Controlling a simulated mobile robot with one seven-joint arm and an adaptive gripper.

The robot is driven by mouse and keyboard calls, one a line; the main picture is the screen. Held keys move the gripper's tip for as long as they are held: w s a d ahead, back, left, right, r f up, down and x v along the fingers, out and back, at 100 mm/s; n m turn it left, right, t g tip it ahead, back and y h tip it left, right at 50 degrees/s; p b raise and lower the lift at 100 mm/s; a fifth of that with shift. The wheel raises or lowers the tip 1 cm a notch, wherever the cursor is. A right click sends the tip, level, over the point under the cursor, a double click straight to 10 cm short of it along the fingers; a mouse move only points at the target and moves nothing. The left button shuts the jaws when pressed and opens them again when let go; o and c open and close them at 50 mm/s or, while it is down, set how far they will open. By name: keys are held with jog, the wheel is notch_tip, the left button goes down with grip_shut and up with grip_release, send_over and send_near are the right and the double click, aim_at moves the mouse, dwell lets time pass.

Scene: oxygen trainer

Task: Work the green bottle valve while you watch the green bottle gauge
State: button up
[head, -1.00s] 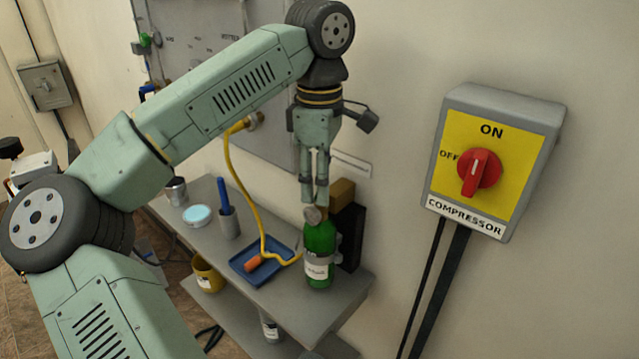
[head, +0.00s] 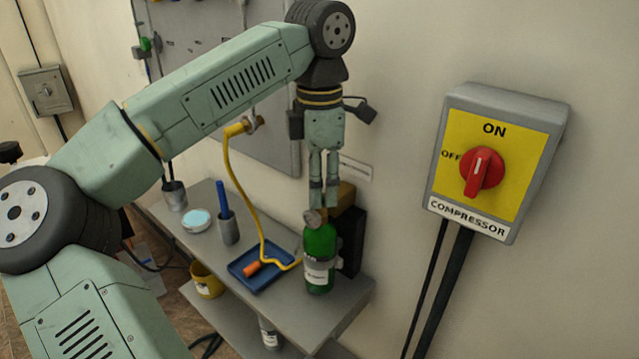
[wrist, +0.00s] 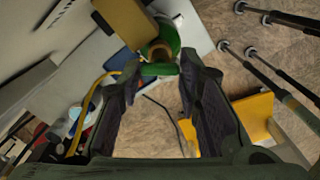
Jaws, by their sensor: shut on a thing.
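The green bottle (head: 320,245) stands upright near the right end of the grey shelf, with a white label. Its small round gauge (head: 312,217) is at the top left of the neck; the dial is too small to read. My gripper (head: 325,204) points down over the bottle's top. In the wrist view the green valve (wrist: 160,70) lies between my fingertips, and they are shut on it. The bottle's green shoulder (wrist: 167,35) and brass neck show behind the valve. In the head view my fingers hide the valve.
A brown block (head: 345,193) and a black upright piece (head: 352,240) stand close right of the bottle. A yellow hose (head: 232,170) runs down to the blue tray (head: 240,268). The compressor switch box (head: 495,160) is on the wall at right.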

dwell(0.3)
jog(key=o, duration=1.1)
jog(key=shift+o, duration=0.2)
notch_tip(320, 180, up, 8)
jog(key=shift+f, duration=0.25)
